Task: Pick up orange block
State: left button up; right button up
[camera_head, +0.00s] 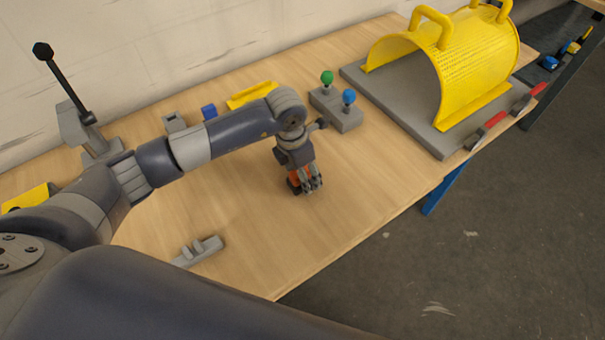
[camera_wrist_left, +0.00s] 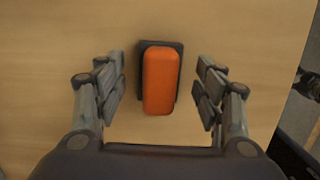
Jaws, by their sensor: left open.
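The orange block (camera_wrist_left: 161,80) lies on the wooden table, with a dark base showing around its edges in the left wrist view. My left gripper (camera_wrist_left: 161,88) is open over it. One set of fingers is on each side of the block, with gaps between fingers and block. In the head view my left gripper (camera_head: 309,188) is low over the table, and only a bit of the orange block (camera_head: 294,181) shows behind its fingers.
A grey base with a green knob (camera_head: 327,77) and a blue knob (camera_head: 348,96) stands behind the gripper. A yellow perforated guard (camera_head: 470,65) is at the back right. A grey part (camera_head: 199,251) lies near the front edge. The table right of the gripper is clear.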

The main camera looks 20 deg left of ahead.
pick_arm(q)
jog(key=shift+w+f, duration=0.1)
jog(key=shift+f, duration=0.6)
jog(key=c, duration=1.2)
pick_arm(e)
jog(key=shift+d+r, duration=0.1)
jog(key=shift+d, duration=0.35)
pick_arm(q)
jog(key=shift+c, duration=0.2)
